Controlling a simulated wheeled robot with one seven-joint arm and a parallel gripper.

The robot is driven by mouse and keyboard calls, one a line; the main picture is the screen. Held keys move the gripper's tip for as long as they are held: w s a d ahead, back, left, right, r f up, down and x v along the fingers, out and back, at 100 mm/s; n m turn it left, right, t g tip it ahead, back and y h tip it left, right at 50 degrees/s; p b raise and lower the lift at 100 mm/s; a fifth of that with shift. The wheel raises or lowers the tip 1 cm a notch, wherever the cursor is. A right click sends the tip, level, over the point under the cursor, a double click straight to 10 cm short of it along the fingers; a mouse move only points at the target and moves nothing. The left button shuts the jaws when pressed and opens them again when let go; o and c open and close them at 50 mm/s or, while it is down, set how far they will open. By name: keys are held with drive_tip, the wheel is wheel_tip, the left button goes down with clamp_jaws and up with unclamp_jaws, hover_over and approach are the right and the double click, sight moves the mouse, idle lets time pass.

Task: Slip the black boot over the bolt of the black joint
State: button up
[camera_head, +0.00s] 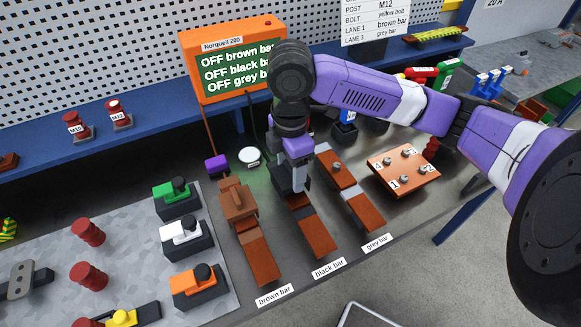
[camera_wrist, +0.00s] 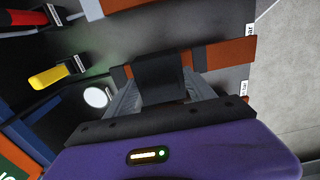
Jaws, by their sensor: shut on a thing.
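My gripper (camera_head: 287,187) is at the far part of the black bar (camera_head: 317,240), over its joint. In the wrist view my gripper (camera_wrist: 165,98) is shut on the black boot (camera_wrist: 165,72), with a grey finger on each side of it. The boot hangs in line with the bar, whose orange-brown copper shows on both sides of it. The bolt of the black joint is hidden behind the boot and fingers. I cannot tell whether the boot is around the bolt or just above it.
Left of my gripper, the brown bar (camera_head: 262,262) carries a brown boot (camera_head: 237,203). On the right, the grey bar (camera_head: 366,212) has a bare bolt (camera_head: 337,168). A numbered copper plate (camera_head: 403,172) lies further right. A purple block (camera_head: 216,164) and white disc (camera_head: 250,156) lie behind.

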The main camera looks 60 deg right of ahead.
drive_tip(key=shift+f+b, duration=0.9)
drive_tip(key=shift+f, duration=0.35)
drive_tip(key=o, duration=1.4)
drive_tip(key=shift+o, duration=0.2)
drive_tip(key=shift+r, duration=3.95)
